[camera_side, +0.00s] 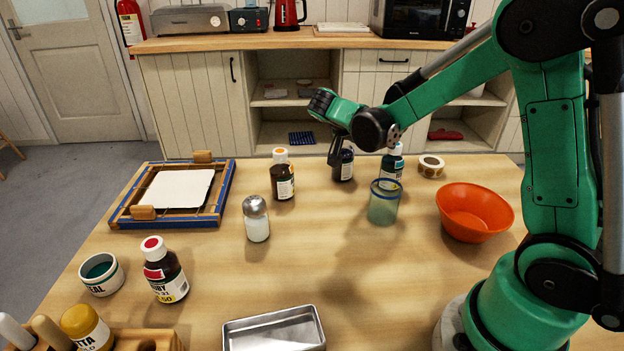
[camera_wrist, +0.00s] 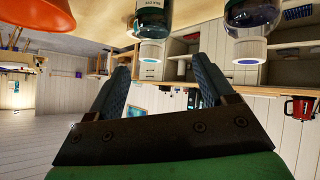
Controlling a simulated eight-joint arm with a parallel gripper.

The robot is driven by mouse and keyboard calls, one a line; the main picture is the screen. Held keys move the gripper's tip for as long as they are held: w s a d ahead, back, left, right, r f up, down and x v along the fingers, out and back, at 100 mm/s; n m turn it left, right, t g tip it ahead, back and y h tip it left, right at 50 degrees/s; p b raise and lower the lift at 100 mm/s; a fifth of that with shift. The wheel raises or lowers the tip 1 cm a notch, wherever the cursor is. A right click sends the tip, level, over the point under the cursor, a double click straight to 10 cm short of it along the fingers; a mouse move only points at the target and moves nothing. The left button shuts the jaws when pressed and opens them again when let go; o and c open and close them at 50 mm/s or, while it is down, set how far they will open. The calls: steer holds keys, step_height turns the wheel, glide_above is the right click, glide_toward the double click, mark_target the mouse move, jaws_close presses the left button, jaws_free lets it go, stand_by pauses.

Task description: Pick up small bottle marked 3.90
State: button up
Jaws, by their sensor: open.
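My gripper (camera_side: 335,157) is open and empty, its dark fingers beside a dark blue bottle (camera_side: 345,172) that they partly cover in the side view. In the wrist view my gripper (camera_wrist: 162,68) has its two fingers apart, with a teal bottle (camera_wrist: 152,18) and a blue-purple bottle (camera_wrist: 253,18) beyond the tips, both upside down there. The teal bottle (camera_side: 392,164) stands to the right in the side view. A brown bottle with an orange cap (camera_side: 283,180) stands to the left. A red-capped bottle (camera_side: 163,275) stands front left. I cannot read 3.90 on any label.
A greenish glass jar (camera_side: 383,205) stands in front of the teal bottle. An orange bowl (camera_side: 474,212), a tape roll (camera_side: 431,167), a shaker (camera_side: 257,222), a metal tray (camera_side: 274,331) and a blue-edged frame (camera_side: 226,187) are around.

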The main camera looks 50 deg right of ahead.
mark_target(399, 148)
steer(key=shift+s+d+f+m+g+h, duration=0.4)
steer(key=shift+d+f+m+g, duration=0.25)
steer(key=shift+d+m, duration=0.6)
steer(key=shift+s+d+f+m+g+h, duration=0.45)
steer(key=shift+d+f+m, duration=0.35)
steer(key=shift+d, duration=0.7)
steer(key=shift+s+d+f+m+g+h, duration=0.3)
steer(key=shift+d+f+m+g, duration=0.35)
steer(key=shift+d+m, duration=0.6)
steer(key=shift+d, duration=0.15)
steer(key=shift+w, duration=0.1)
jaws_close()
